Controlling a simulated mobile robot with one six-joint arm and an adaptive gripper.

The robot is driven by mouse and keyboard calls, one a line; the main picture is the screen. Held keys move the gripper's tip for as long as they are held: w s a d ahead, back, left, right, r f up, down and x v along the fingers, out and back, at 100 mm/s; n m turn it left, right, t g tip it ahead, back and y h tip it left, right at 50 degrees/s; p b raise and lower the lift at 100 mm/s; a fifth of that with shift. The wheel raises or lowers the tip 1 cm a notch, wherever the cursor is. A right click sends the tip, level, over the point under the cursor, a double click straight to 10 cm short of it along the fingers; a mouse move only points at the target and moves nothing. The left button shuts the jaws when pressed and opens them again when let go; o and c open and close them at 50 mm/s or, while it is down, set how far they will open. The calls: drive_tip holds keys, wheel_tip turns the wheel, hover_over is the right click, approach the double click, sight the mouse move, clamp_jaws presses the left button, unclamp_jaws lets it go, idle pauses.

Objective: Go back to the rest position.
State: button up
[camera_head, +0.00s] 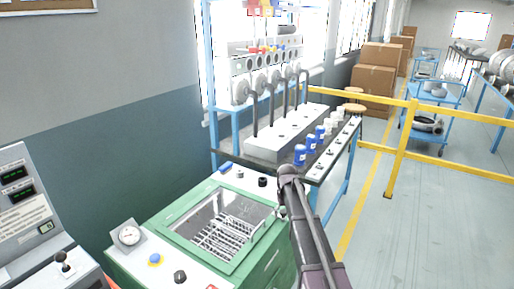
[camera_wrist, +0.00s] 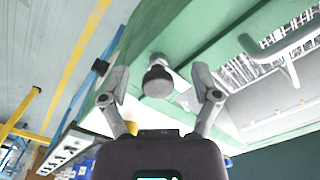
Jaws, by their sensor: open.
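My gripper (camera_wrist: 160,97) is open in the wrist view, its two fingers spread wide with nothing held between them. A dark round knob on a grey stem (camera_wrist: 158,80) shows between and beyond the fingers, at the side of the green machine. I see no finger touching it. In the head view my arm rises from the lower right beside the green machine (camera_head: 180,222), and the gripper itself is not clear there.
The machine's lid window shows a wire rack (camera_head: 228,237). Behind it stands a bench (camera_head: 340,150) with blue and white containers (camera_head: 300,155). A yellow railing (camera_head: 450,150) runs at right. The grey floor (camera_head: 420,230) there is clear. A control console (camera_head: 30,215) stands at left.

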drive_tip(key=s+r+m+p, duration=0.1)
drive_tip(key=s, duration=2.6)
drive_tip(key=shift+d+r+m, duration=0.25)
drive_tip(key=shift+r+m, duration=0.05)
drive_tip(key=shift+m, duration=0.1)
drive_tip(key=shift+s, duration=0.1)
